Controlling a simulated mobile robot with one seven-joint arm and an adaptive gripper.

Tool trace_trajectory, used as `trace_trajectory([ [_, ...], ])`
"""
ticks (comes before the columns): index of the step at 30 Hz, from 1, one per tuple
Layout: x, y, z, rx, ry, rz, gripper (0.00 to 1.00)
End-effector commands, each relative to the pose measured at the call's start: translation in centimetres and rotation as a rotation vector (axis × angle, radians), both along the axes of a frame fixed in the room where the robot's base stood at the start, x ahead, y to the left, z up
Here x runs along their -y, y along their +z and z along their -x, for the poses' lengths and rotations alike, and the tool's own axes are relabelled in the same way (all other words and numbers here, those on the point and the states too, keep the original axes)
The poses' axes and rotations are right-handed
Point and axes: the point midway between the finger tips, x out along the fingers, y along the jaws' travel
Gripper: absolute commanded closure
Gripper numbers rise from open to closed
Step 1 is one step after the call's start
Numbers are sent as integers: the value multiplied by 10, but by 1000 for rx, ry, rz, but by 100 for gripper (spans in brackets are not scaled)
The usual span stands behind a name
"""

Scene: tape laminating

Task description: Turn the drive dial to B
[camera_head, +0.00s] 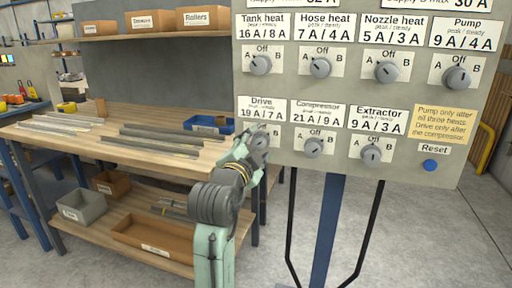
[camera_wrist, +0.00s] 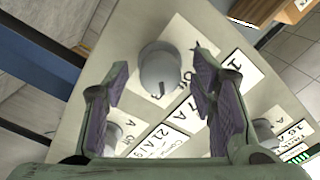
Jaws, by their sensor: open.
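The Drive dial (camera_head: 259,140) is a grey round knob under the Drive label (camera_head: 262,109) on the panel. My gripper (camera_head: 250,148) is in front of it and hides part of the dial and its letters in the head view. In the wrist view the Drive dial (camera_wrist: 162,70) sits between and beyond the two open fingers of my gripper (camera_wrist: 162,90), with a gap on both sides. A dark mark shows on its lower edge there, and the word Off is beside it. I cannot tell for certain which letter it points to.
The Compressor dial (camera_head: 314,147) and Extractor dial (camera_head: 371,154) are to the right, and the Tank heat dial (camera_head: 260,64) is above. A blue Reset button (camera_head: 430,166) is at lower right. A workbench (camera_head: 150,148) with metal strips stands left of the panel (camera_head: 330,172).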

Motion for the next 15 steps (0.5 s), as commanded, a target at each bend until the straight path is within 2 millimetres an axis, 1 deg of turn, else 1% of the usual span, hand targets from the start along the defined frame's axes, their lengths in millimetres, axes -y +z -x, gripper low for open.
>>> trace_trajectory([
  [2,-1,0,2,0,0,0,49],
  [5,-4,0,10,0,1,0,49],
  [8,-9,0,26,2,3,-1,49],
  [15,-24,-1,76,1,3,-1,49],
])
